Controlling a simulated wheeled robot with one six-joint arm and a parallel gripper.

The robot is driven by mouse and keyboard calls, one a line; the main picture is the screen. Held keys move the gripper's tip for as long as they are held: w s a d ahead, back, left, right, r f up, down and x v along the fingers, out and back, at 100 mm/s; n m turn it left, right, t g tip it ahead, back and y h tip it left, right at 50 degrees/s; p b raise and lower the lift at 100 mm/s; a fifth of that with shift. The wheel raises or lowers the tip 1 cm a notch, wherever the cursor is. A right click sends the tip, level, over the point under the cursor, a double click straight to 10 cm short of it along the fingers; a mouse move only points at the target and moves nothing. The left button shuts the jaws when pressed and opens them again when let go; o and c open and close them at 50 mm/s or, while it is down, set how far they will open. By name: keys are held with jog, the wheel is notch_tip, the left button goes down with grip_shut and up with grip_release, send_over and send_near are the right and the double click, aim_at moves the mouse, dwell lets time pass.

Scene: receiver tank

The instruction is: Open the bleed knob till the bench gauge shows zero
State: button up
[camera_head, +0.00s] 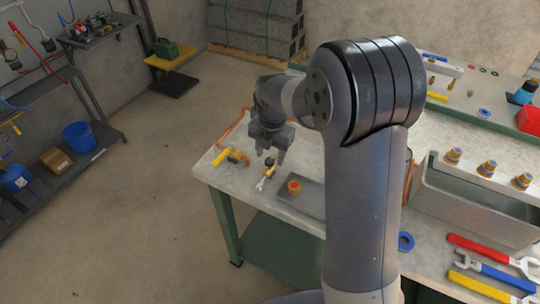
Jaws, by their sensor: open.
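My gripper (270,156) is open and points down over the left end of the workbench (212,176). Its jaws are apart, and I see nothing held between them. Just below it is a small brass fitting (270,180) with a dark top and a pale forked end. To its left, a yellow-handled brass fitting (220,157) lies near the bench edge. I cannot tell which small part is the bleed knob, or whether the fingers touch anything. No bench gauge dial can be read; my arm hides the middle of the bench.
An orange fitting (294,187) sits in a shallow grey tray (314,205) right of the gripper. A metal trough (480,207) and several wrenches (492,262) occupy the right side. The floor left of the bench is clear.

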aim_at(272, 161)
notch_tip(272, 161, up, 9)
jog(key=shift+s+d+r, duration=0.15)
jog(key=shift+d+r, duration=0.05)
dwell(0.6)
jog(key=f, duration=1.1)
jog(key=shift+a, duration=0.2)
jog(key=shift+m, duration=0.3)
jog(key=shift+r, duration=0.2)
